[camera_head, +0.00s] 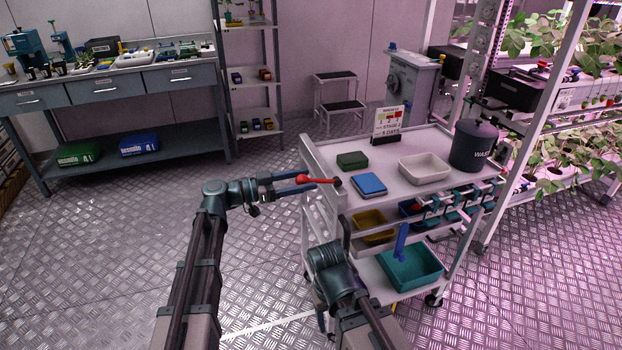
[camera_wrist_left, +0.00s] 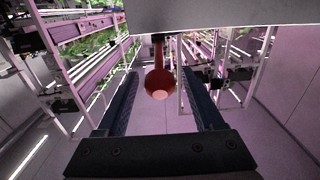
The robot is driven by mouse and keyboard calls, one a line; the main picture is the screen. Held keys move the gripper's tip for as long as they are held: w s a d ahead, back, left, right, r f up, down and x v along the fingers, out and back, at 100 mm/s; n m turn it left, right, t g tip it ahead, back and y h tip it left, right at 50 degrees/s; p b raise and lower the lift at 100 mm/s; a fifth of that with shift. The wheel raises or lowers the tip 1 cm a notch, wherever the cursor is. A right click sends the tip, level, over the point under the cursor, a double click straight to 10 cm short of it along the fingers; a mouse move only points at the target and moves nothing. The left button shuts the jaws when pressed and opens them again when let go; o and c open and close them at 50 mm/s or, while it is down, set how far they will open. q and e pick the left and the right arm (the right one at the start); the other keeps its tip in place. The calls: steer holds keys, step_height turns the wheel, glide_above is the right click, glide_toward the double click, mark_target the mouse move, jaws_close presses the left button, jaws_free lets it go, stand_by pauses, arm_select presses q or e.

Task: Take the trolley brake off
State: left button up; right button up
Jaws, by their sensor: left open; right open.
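The trolley (camera_head: 440,152) stands right of centre in the head view. Its brake lever is red with a round knob (camera_head: 303,178) and sticks out to the left from the trolley's near left end. My left gripper (camera_head: 309,183) is open at this lever. In the left wrist view the red knob (camera_wrist_left: 158,85) shows ahead, between the two open fingers (camera_wrist_left: 160,92), with clear gaps on both sides. The knob's stem runs up to a pale panel (camera_wrist_left: 210,20). My right wrist is low in front of the trolley in the head view; its fingers are hidden.
On the trolley top are a green box (camera_head: 352,160), a blue box (camera_head: 369,185), a white tray (camera_head: 425,168), a sign (camera_head: 388,125) and a dark waste bin (camera_head: 473,146). A teal bin (camera_head: 411,268) sits on the lower shelf. The floor left of the trolley is clear.

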mark_target(319, 181)
arm_select(q)
steer(key=shift+x, duration=1.35)
jaws_close()
stand_by(0.5)
